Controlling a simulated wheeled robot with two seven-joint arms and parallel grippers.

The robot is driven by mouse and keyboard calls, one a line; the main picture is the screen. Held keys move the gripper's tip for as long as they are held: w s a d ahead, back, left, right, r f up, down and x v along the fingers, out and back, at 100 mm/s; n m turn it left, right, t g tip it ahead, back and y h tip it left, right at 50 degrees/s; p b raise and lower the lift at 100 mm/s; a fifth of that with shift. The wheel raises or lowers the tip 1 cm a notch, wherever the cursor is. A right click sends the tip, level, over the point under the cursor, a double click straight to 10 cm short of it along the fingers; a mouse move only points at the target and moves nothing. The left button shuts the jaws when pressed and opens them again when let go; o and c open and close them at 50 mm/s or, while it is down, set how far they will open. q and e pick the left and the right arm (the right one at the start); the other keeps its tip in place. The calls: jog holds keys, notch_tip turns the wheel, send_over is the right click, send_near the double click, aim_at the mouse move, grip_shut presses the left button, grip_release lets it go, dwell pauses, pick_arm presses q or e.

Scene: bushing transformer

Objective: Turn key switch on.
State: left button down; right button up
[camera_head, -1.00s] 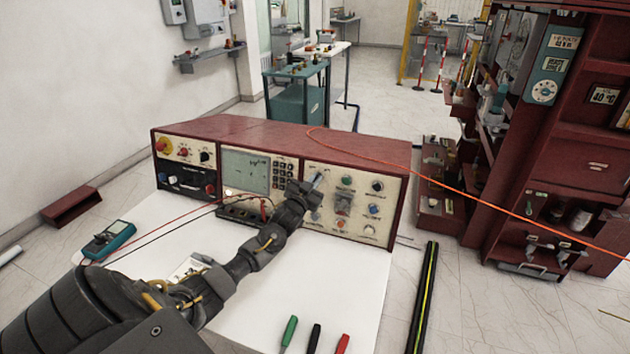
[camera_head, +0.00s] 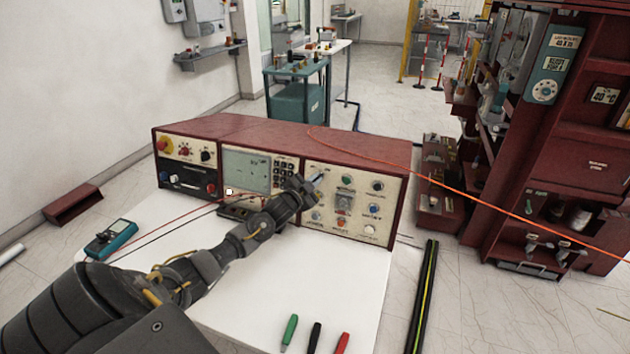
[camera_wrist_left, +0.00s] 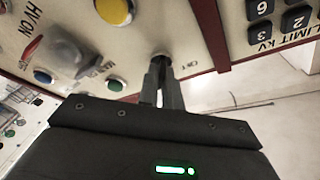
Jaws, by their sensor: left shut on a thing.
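The red test console (camera_head: 260,131) stands on the white table, with a cream control panel (camera_head: 382,199) on its right part. My left gripper (camera_head: 317,181) reaches the upper left of that panel. In the left wrist view its two fingers (camera_wrist_left: 161,82) are closed on the small key switch (camera_wrist_left: 160,57), beside printed lettering. The fingers hide most of the key. My right gripper is not in view.
A teal multimeter (camera_head: 111,238) lies on the left of the white table (camera_head: 310,285). Green, black and red probes lie at its front. An orange cable (camera_head: 455,187) runs from the console top to the right. A red cabinet (camera_head: 560,160) stands at the right.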

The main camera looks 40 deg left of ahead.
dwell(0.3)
pick_arm(q)
jog(key=c, duration=1.6)
grip_release()
jog(key=s, duration=0.3)
jog(key=s+b, duration=0.1)
jog(key=s, duration=0.3)
jog(key=s+d, duration=0.1)
jog(key=s, duration=0.2)
jog(key=shift+s+b, duration=0.35)
jog(key=shift+s, duration=0.05)
